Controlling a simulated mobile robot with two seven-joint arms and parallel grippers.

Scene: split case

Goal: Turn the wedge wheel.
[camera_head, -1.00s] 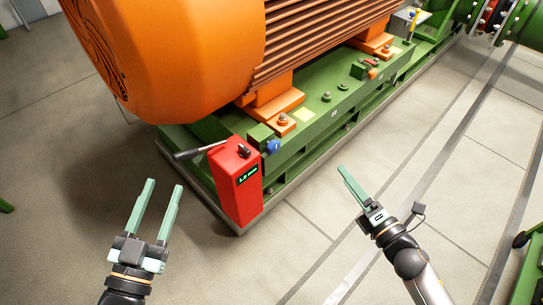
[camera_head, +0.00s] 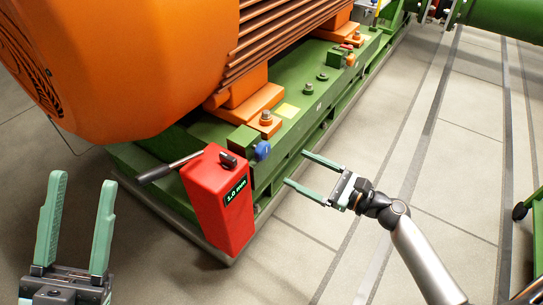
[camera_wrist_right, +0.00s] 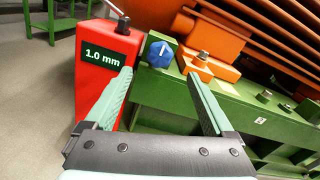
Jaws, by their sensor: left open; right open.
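A small blue wheel (camera_head: 263,151), the likely wedge wheel, sits on a green block at the side of the green base, next to the red box (camera_head: 222,205) whose display reads 1.0 mm. In the right wrist view the blue wheel (camera_wrist_right: 161,53) has a white mark and shows ahead, between my open fingertips. My right gripper (camera_head: 296,168) is open and empty, to the right of the wheel, its fingers pointing at the base; it appears apart from the wheel. My left gripper (camera_head: 82,180) is open and empty at the lower left, well away from the wheel.
The red box has a dark lever (camera_head: 168,168) pointing left and a dark knob on top. A large orange motor (camera_head: 130,75) stands on the green base (camera_head: 300,105). Bare floor (camera_head: 450,170) lies to the right of the base.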

